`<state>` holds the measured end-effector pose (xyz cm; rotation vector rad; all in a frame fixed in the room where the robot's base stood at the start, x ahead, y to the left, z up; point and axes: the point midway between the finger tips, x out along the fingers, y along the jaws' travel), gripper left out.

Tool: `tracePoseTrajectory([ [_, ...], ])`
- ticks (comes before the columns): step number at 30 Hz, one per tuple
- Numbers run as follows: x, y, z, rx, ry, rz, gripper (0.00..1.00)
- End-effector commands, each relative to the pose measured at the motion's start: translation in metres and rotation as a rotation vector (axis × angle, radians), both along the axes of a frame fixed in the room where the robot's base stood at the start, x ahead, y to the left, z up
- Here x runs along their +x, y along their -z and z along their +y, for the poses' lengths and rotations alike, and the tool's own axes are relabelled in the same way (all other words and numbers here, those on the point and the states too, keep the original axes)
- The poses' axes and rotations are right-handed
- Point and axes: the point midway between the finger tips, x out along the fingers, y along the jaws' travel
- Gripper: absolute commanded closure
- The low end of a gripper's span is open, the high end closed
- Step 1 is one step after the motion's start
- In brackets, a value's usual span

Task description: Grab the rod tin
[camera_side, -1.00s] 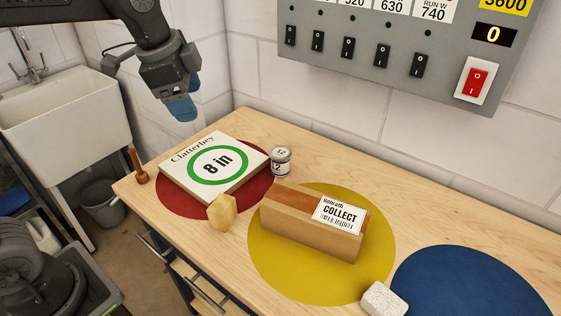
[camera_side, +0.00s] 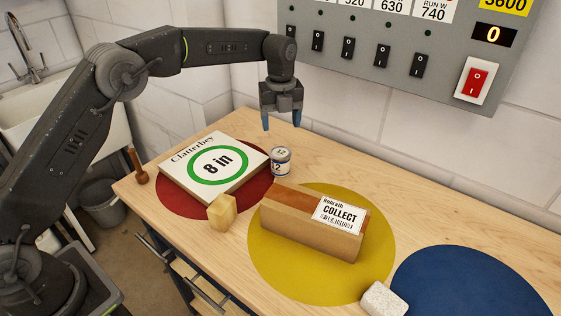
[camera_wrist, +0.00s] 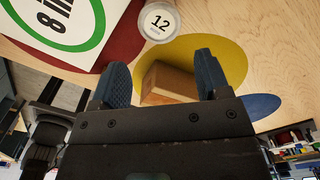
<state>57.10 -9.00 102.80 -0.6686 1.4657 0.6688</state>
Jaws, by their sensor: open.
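A small tin (camera_side: 281,161) with a white and dark blue label marked 12 stands upright on the bench, just right of the white box. Its pale lid (camera_wrist: 158,21) shows at the top of the wrist view. I cannot tell whether this is the rod tin, as no such word is readable. My gripper (camera_side: 281,122) hangs above the bench over the tin, fingers pointing down and apart from it. In the wrist view its two blue fingers (camera_wrist: 163,80) are spread wide with nothing held between them.
A white box (camera_side: 214,169) marked 8 in lies on the red disc (camera_side: 170,207). A long wooden box (camera_side: 312,227) sits on the yellow disc (camera_side: 285,284). A wooden block (camera_side: 222,212) and a pale block (camera_side: 384,299) stand nearby. A switch panel (camera_side: 400,55) hangs behind.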

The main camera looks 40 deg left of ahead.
Motion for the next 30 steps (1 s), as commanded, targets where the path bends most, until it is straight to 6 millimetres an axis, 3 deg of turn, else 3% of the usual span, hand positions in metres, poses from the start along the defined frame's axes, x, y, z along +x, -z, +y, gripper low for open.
tracePoseTrajectory([
  [3, -0.001, 0.025, 0.0, 0.0, -0.001, 0.006, 0.3],
  [9, -0.001, 0.057, 0.0, 0.0, -0.003, 0.001, 0.3],
  [16, -0.001, 0.073, 0.0, 0.001, -0.004, 0.002, 0.3],
  [24, -0.001, 0.112, 0.0, 0.0, -0.004, 0.001, 0.3],
  [30, -0.001, 0.122, 0.0, -0.001, -0.004, -0.001, 0.3],
])
